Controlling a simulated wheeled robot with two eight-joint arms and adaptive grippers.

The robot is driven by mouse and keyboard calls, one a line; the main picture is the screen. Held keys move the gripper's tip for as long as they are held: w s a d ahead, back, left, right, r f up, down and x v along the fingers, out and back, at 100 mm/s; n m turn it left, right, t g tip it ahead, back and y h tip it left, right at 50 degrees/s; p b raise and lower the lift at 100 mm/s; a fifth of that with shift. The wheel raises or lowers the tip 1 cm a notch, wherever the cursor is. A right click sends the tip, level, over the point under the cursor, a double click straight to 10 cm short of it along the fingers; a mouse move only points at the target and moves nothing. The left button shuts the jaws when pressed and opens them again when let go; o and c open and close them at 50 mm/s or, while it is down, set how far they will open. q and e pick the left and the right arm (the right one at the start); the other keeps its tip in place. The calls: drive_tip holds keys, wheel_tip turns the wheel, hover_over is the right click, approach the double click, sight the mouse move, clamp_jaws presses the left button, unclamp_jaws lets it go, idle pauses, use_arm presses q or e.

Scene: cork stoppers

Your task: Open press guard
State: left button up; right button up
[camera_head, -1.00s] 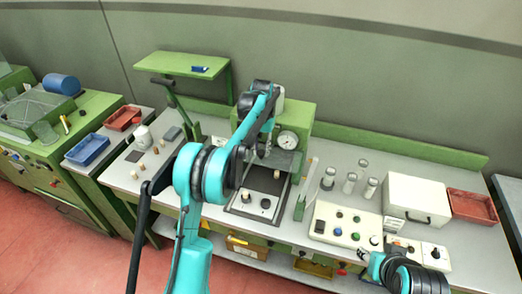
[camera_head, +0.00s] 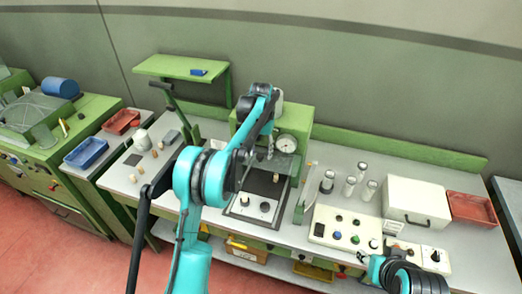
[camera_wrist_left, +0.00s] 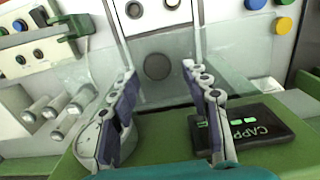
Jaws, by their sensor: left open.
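The green press (camera_head: 299,122) with a round dial gauge (camera_head: 287,143) stands at the back of the bench. Its clear guard (camera_head: 287,163) shows in front of the press, partly hidden by my left arm. In the left wrist view the guard (camera_wrist_left: 158,97) is a see-through panel with the dark-buttoned base plate beyond it. My right gripper (camera_head: 364,258) shows only as a small tip at the lower right.
A black display (camera_wrist_left: 246,125) and the gauge (camera_wrist_left: 98,140) lie close to the fingers. Several glass cylinders (camera_head: 350,186), a button panel (camera_head: 340,229) and a white box (camera_head: 415,200) stand right of the press. Small corks lie on the left bench.

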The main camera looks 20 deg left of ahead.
use_arm(q)
wheel_tip(320, 180, up, 12)
drive_tip(key=shift+w, duration=0.2)
drive_tip(key=shift+s, duration=0.1)
idle(0.5)
drive_tip(key=s+d+f+t+b, duration=0.15)
drive_tip(key=s+b, duration=0.25)
drive_tip(key=s, duration=0.5)
drive_tip(key=s+d+f+t+b, duration=0.1)
drive_tip(key=s+f+t+b, duration=0.3)
drive_tip(key=s, duration=0.6)
drive_tip(key=s+f+t+b, duration=0.2)
drive_tip(key=s+f+b, duration=0.5)
drive_tip(key=s+f, duration=0.8)
drive_tip(key=shift+s+d, duration=0.3)
drive_tip(key=shift+s, duration=0.5)
